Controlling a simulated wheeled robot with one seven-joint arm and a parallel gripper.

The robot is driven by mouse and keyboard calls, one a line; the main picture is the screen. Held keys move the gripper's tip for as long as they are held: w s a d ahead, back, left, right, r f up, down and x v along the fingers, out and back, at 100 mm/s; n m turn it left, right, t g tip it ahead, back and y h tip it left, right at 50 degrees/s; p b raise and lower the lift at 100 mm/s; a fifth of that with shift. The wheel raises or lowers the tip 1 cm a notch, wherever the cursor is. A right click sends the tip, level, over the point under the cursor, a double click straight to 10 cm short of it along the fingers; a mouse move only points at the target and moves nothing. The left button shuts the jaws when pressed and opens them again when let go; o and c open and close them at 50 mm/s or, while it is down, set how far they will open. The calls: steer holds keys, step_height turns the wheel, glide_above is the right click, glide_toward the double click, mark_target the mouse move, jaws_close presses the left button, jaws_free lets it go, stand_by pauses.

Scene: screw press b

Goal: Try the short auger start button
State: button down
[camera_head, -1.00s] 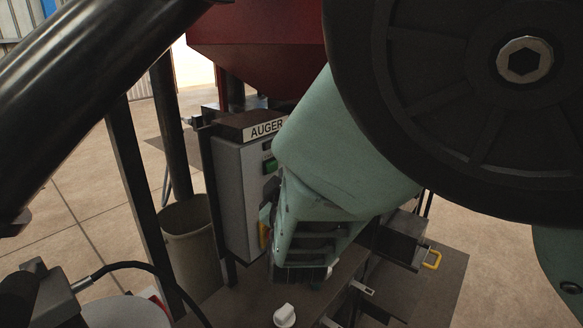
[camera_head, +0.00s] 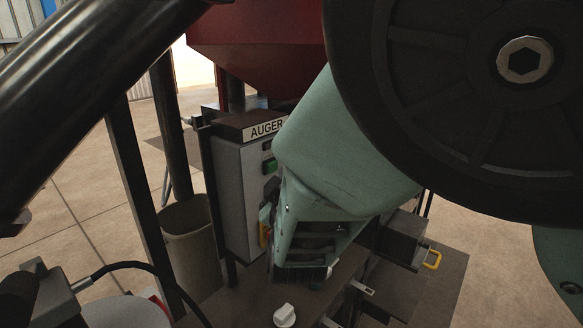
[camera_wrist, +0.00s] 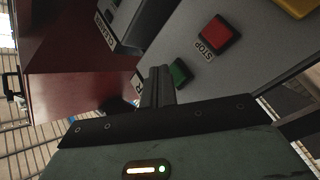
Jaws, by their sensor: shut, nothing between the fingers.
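The grey control box (camera_head: 234,190) carries the label AUGER (camera_head: 266,129) in the head view. Its green button (camera_head: 271,166) shows just left of my pale green arm. In the wrist view the green button (camera_wrist: 180,72) lies beside the tips of my gripper (camera_wrist: 159,76), on their right. The fingers are shut and empty and point at the box face. I cannot tell whether they touch the button or its surround. A label next to it is mostly hidden behind the fingers. The red STOP button (camera_wrist: 216,36) is further up and right. In the head view my fingers are hidden.
A second box labelled CLEANER (camera_wrist: 115,30) is at the upper left in the wrist view, near a dark red hopper (camera_head: 258,42). A yellow part (camera_head: 264,236) sits low on the box. A bin (camera_head: 190,245) stands left, and a pale knob (camera_head: 285,315) is on the bench below.

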steer(key=shift+a, duration=0.1)
steer(key=shift+w+a, duration=0.25)
stand_by(0.3)
steer(key=shift+w+a, duration=0.3)
steer(key=shift+a, duration=0.05)
stand_by(0.8)
steer(key=shift+s+d, duration=0.1)
steer(key=shift+s+d+p, duration=0.3)
steer(key=shift+s+d, duration=0.15)
steer(key=shift+d, duration=0.1)
steer(key=shift+d, duration=0.1)
steer(key=s+d, duration=0.1)
steer(key=d, duration=0.1)
steer(key=s+d, duration=0.1)
steer(key=s, duration=0.1)
steer(key=shift+d, duration=0.4)
steer(key=shift+f, duration=0.1)
stand_by(0.5)
